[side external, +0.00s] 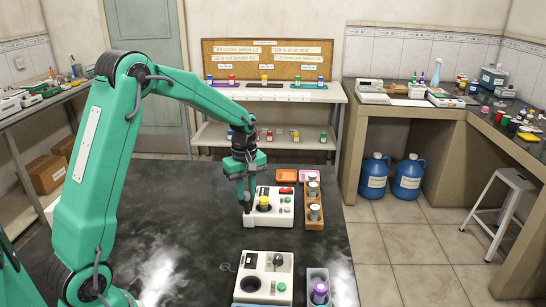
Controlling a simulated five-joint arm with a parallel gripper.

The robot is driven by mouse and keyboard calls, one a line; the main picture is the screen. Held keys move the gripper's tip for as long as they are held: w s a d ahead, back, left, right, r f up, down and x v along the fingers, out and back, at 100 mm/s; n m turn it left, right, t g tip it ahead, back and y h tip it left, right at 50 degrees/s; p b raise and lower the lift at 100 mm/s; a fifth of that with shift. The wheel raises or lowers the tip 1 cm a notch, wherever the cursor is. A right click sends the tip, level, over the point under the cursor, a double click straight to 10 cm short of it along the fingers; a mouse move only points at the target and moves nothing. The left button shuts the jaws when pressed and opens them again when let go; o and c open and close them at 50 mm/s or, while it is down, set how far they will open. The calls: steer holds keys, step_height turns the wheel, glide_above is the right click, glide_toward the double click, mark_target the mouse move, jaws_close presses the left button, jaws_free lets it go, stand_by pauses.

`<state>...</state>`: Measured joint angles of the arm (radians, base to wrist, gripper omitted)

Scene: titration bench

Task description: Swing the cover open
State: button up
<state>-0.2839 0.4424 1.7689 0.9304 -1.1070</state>
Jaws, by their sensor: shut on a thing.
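My gripper (247,203) points down at the left edge of the rear white device (277,219) on the dark bench. Its jaws are shut on what appears to be the edge of the device's cover. The cover's outline is too small and dark to make out, and the gripper hides part of it, so its angle cannot be told. A yellow-capped item (264,202) sits in a dark round well of this device. A red piece (286,190) lies at its back right.
A second white device (266,276) stands at the front, with a grey holder with a purple-capped bottle (320,292) to its right. A brown rack (315,219) of jars stands right of the rear device. Orange (287,175) and pink trays lie behind. The bench's left is clear.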

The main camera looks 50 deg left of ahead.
steer(key=n, duration=0.5)
steer(key=shift+n, duration=0.4)
steer(key=n, duration=0.5)
steer(key=o, duration=1.3)
steer(key=shift+o, duration=0.2)
steer(key=shift+r, duration=0.1)
steer(key=shift+r, duration=3.4)
